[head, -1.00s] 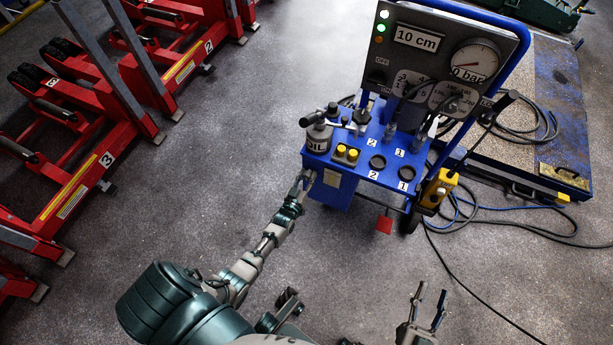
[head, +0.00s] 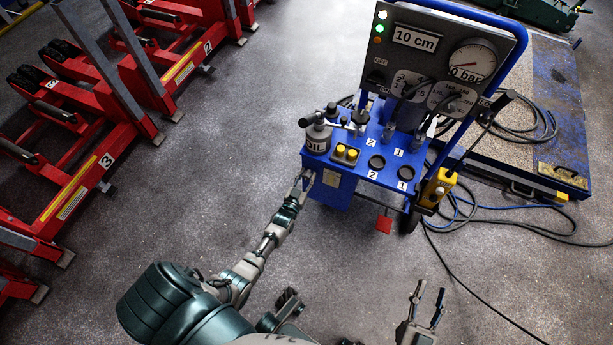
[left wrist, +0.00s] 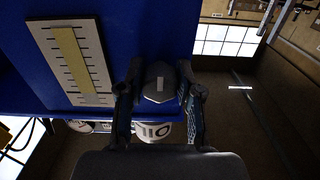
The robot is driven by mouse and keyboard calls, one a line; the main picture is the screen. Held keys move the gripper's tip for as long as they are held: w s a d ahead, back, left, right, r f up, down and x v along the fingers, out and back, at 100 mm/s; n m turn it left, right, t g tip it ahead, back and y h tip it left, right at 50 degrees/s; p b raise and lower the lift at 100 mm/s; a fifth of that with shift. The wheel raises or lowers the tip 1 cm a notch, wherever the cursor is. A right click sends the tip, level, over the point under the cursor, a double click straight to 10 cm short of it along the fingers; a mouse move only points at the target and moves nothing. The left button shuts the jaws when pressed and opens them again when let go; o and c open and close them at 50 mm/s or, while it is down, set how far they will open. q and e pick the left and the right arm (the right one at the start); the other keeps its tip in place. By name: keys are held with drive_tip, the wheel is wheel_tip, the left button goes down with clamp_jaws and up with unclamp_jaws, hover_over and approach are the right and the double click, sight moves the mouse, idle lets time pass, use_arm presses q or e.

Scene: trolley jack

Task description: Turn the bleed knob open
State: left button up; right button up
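The bleed knob (left wrist: 159,84) is dark and faceted, with a pale mark on its face. It sits on the blue side of the pump trolley (head: 330,186) in the left wrist view; I cannot make it out in the head view. My left gripper (left wrist: 160,72) has one finger on each side of the knob, very close to it. Whether the fingers touch it is unclear. In the head view the left gripper (head: 303,184) is at the trolley's left side. My right gripper (head: 428,295) is open and empty, low in the picture, away from the trolley.
A gauge strip with a yellow band (left wrist: 75,60) is beside the knob. An oil can (head: 319,136) and yellow buttons (head: 346,152) are on the trolley top. Red lifts (head: 90,165) stand at left. Cables (head: 500,225) lie on the floor at right.

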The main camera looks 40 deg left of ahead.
use_arm(q)
drive_tip(key=o, duration=0.4)
drive_tip(key=shift+s+d+f, duration=0.15)
drive_tip(key=shift+d+f, duration=0.05)
drive_tip(key=shift+f, duration=0.35)
drive_tip(key=shift+o, duration=0.3)
drive_tip(key=shift+r, duration=0.3)
drive_tip(key=shift+a, duration=0.1)
drive_tip(key=v, duration=1.2)
drive_tip(key=shift+f, duration=0.15)
